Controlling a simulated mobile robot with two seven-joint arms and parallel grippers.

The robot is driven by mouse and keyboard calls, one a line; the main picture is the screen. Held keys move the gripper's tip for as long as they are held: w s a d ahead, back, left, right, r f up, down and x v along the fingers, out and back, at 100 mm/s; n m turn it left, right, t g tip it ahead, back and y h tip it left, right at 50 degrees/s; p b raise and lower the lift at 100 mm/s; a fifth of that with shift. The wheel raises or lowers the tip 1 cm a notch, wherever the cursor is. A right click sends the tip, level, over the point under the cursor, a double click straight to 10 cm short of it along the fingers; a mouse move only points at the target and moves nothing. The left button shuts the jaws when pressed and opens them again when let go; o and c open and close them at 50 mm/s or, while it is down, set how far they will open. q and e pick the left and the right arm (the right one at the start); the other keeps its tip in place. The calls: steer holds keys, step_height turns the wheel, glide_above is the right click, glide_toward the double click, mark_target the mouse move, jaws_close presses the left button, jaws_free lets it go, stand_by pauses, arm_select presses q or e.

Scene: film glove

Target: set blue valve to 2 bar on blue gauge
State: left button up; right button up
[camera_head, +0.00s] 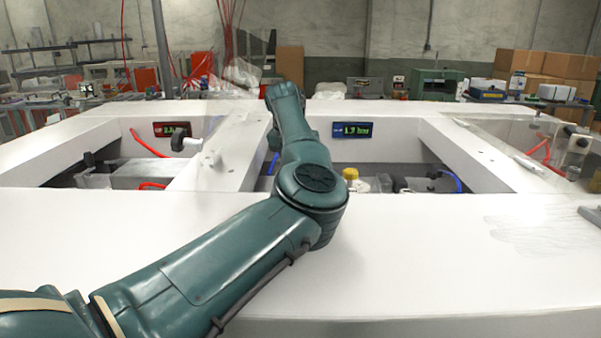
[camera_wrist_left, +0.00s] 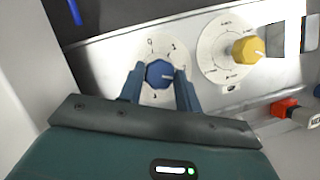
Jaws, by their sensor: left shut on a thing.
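The blue valve (camera_wrist_left: 158,74) is a round knob on a white dial in the left wrist view, with a white pointer mark towards the right. My left gripper (camera_wrist_left: 160,82) is shut on it, one finger on each side. The head view shows my left arm reaching over the middle opening, and the arm hides the gripper and the blue valve there. The blue gauge (camera_head: 353,130) is a small display on the back wall of that opening. Its small green digits look like 1.9 bar. My right gripper is not in view.
A yellow knob (camera_wrist_left: 247,49) on its own dial sits right of the blue valve, with a red connector (camera_wrist_left: 285,107) below it. A red gauge (camera_head: 172,129) hangs in the left opening. White frame walls (camera_head: 470,155) border the openings. The front white surface is mostly clear.

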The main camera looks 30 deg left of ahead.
arm_select(q)
steer(key=shift+m, duration=0.4)
steer(key=o, duration=1)
steer(key=shift+c, duration=0.2)
steer(key=shift+r, duration=0.1)
steer(key=b+v, duration=0.2)
steer(key=v, duration=1.1)
steer(key=shift+a, duration=0.15)
steer(key=shift+s, duration=0.1)
